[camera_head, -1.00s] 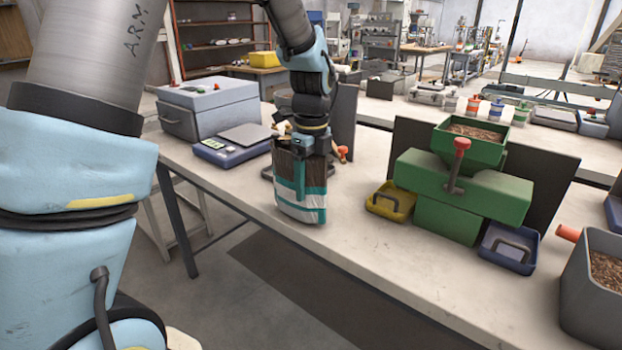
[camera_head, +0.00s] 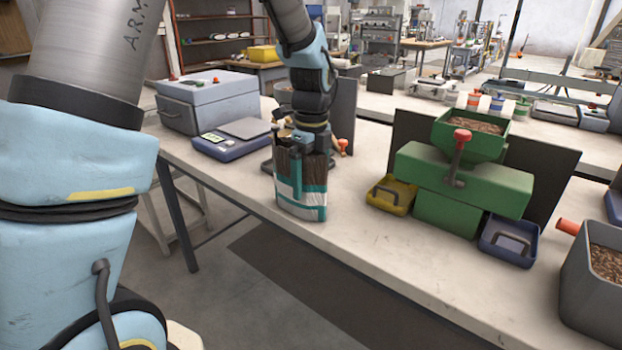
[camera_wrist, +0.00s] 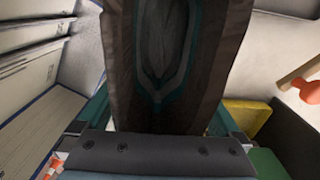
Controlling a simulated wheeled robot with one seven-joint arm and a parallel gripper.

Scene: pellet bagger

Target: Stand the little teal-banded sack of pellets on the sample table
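The little sack (camera_head: 315,202) has a dark brown upper part and white and teal bands below. It is upright at the front edge of the long pale table (camera_head: 372,253); I cannot tell whether its base touches the top. My gripper (camera_head: 300,160) comes down from above, one finger across the sack's near face and the far finger hidden. In the wrist view the sack's dark top (camera_wrist: 165,60) fills the space between the teal fingers, and my gripper (camera_wrist: 158,118) appears shut on it. The sack's lower part is hidden there.
Behind the sack are a blue scale (camera_head: 230,145) and a grey box (camera_head: 205,105). To its right stand a yellow tray (camera_head: 390,195), a green machine (camera_head: 465,180), a blue tray (camera_head: 510,245) and a grey pellet bin (camera_head: 600,290). Bare tabletop lies between the sack and yellow tray.

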